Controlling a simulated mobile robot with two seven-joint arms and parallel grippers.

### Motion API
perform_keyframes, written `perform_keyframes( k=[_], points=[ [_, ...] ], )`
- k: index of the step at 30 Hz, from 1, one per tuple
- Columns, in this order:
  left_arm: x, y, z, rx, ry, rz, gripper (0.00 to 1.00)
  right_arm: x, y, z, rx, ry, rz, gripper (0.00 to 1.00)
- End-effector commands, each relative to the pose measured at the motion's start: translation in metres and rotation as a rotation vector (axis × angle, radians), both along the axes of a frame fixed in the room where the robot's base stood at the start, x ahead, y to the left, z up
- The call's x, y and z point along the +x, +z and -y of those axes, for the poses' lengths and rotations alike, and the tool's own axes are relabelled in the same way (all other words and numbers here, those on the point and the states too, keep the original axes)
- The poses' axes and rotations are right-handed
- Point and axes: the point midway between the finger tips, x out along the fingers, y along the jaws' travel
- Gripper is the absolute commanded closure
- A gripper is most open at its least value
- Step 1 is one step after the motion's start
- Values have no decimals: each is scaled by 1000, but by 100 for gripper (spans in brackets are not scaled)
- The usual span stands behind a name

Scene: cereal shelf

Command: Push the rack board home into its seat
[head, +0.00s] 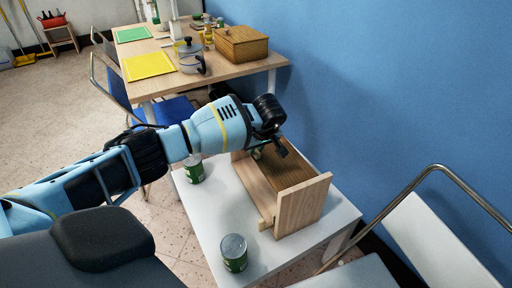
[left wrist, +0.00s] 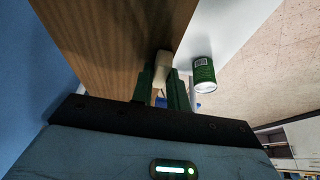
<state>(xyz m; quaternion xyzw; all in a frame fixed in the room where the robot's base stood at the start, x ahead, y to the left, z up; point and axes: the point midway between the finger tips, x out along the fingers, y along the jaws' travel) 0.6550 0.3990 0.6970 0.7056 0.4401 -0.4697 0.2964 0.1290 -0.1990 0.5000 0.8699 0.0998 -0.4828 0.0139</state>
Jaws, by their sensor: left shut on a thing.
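The wooden rack (head: 302,205) stands on the white table, with a pale upright end panel nearest me. Its dark brown board (head: 292,167) lies behind the pale front plank (head: 254,189); a brown board surface (left wrist: 110,40) fills the upper left wrist view. My left gripper (head: 258,152) is at the rack's far end, its fingertips partly hidden by its own body. In the left wrist view, its green fingers (left wrist: 162,88) are shut on a pale wooden block (left wrist: 161,66) at the board's edge. Whether the board is fully seated cannot be told. My right gripper is not in view.
A metal-framed chair (head: 440,245) is at the right. The blue wall (head: 390,80) is close behind the rack.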

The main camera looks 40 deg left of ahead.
Motion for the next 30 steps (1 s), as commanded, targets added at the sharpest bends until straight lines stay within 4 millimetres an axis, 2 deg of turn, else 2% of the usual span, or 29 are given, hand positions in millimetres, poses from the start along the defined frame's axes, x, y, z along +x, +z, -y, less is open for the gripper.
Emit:
perform_keyframes(
  k=[30],
  points=[
    [0,-20,0,0,1,2,100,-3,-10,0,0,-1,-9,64]
  ],
)
